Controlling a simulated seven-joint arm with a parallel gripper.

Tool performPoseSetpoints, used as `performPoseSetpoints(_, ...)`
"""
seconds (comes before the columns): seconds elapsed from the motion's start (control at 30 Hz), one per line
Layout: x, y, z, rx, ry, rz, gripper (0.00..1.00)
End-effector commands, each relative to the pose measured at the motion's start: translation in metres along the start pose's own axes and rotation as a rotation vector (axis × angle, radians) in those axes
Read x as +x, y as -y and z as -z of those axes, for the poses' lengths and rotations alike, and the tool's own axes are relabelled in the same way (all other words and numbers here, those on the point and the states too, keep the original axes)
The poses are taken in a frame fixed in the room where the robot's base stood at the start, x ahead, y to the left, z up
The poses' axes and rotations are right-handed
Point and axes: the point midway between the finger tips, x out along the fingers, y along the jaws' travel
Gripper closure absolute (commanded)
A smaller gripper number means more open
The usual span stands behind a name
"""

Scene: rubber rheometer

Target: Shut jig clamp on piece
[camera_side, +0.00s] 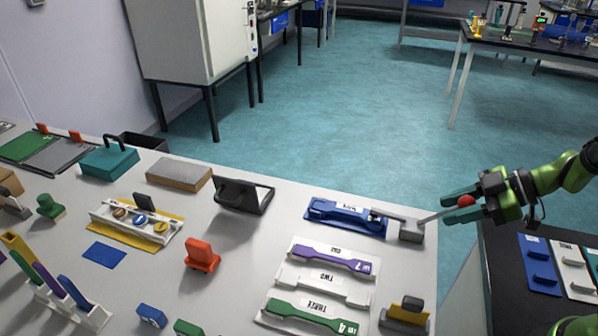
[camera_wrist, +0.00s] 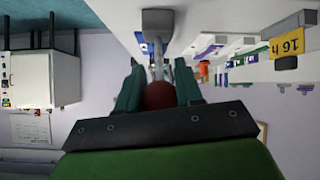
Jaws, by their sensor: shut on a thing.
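The blue jig (camera_side: 318,216) lies near the table's right edge, with a blue piece (camera_side: 345,212) bearing a white label lying along it. The grey clamp block (camera_side: 411,231) stands at the jig's right end. A thin metal lever (camera_side: 430,217) runs from it, rising slightly to the right, to a red ball knob (camera_side: 465,201). My gripper (camera_side: 460,207) is shut on the knob, out beyond the table edge. In the wrist view the knob (camera_wrist: 159,96) sits between the fingers, with the clamp block (camera_wrist: 158,22) ahead. Whether the clamp presses on the piece is unclear.
A white rack (camera_side: 300,276) labelled ONE, TWO, THREE lies in front of the jig, with a purple piece (camera_side: 333,259) and a green piece (camera_side: 310,315). A black stand (camera_side: 243,196) is left of the jig. A dark side table (camera_side: 510,300) with trays lies below my arm.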

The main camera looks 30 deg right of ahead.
Motion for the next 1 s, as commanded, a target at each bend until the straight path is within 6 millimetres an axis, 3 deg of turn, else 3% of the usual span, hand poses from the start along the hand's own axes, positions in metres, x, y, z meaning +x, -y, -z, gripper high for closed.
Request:
performPoseSetpoints(0.33,0.001,-0.001,-0.001,-0.003,0.004,-0.001,1.00)
performPoseSetpoints(0.37,0.001,-0.001,-0.001,-0.003,0.003,-0.001,0.60)
performPoseSetpoints(0.5,0.001,-0.001,-0.001,-0.002,0.002,-0.001,0.41)
performPoseSetpoints(0.83,-0.003,-0.001,0.000,-0.002,0.000,-0.002,0.41)
performPoseSetpoints(1.0,-0.022,-0.002,0.001,-0.004,-0.002,-0.006,0.41)
